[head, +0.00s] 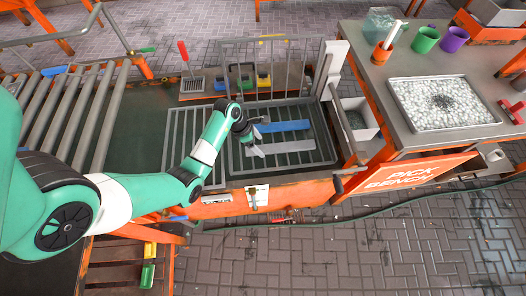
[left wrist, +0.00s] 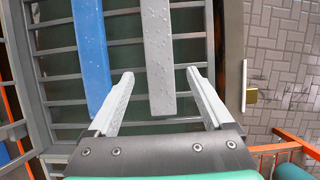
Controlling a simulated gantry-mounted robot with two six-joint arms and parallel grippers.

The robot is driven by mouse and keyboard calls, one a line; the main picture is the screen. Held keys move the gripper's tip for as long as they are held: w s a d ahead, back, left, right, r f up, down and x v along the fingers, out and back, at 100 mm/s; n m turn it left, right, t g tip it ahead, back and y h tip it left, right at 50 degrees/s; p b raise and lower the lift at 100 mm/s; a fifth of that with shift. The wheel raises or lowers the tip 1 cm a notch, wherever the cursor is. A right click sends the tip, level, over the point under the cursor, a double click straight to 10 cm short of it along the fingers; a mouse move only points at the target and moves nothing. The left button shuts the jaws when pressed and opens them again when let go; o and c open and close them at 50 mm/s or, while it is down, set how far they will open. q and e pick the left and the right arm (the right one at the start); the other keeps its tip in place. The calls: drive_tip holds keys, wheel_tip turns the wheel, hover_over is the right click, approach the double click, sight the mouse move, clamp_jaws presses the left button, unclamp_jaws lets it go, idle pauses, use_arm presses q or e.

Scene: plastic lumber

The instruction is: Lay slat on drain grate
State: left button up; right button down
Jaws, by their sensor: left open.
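A blue slat (head: 283,126) and a light grey slat (head: 290,146) lie side by side across the bars of the drain grate (head: 180,140). My left gripper (head: 255,150) is over the grate at the left end of the grey slat. In the left wrist view its jaws (left wrist: 160,73) are open, one finger on either side of the near end of the grey slat (left wrist: 159,55), with visible gaps. There the blue slat (left wrist: 91,55) lies left of the jaws, apart from the grey one. Water drops dot both slats. My right gripper is not in view.
An upright wire rack (head: 265,65) stands behind the grate, with coloured blocks near it. A roller conveyor (head: 70,110) is at left. The pick bench (head: 410,60) at right carries a tray of white pellets (head: 465,105) and cups. An orange rail (head: 235,203) edges the front.

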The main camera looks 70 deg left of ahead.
sight(262, 149)
use_arm(q)
drive_tip(key=b+x, duration=0.1)
drive_tip(key=x, duration=0.2)
drive_tip(key=shift+s+f, duration=0.1)
drive_tip(key=shift+f, duration=0.05)
clamp_jaws()
